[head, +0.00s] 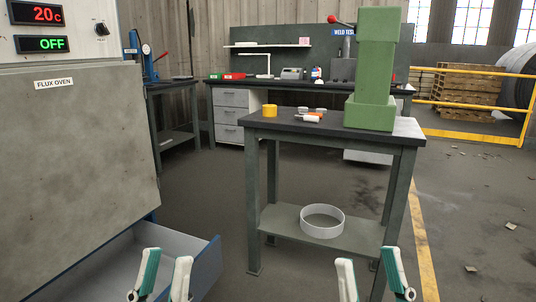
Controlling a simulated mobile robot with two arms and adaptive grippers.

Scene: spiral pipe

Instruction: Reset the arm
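My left gripper (164,274) shows at the bottom of the head view, left of centre. Its two green and white fingers point up and stand apart with nothing between them. My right gripper (369,278) shows at the bottom, right of centre. Its fingers are also apart and empty. The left gripper is in front of the open blue-edged drawer (212,262). The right gripper is in front of the dark-topped table (262,123). The rest of both arms is out of view.
The flux oven (70,140) fills the left side, its display reading OFF. A green machine (371,113), a yellow cup (269,110) and small items stand on the table. A white ring (322,230) lies on its lower shelf. A yellow rail (470,136) stands at right. Floor beside the table is open.

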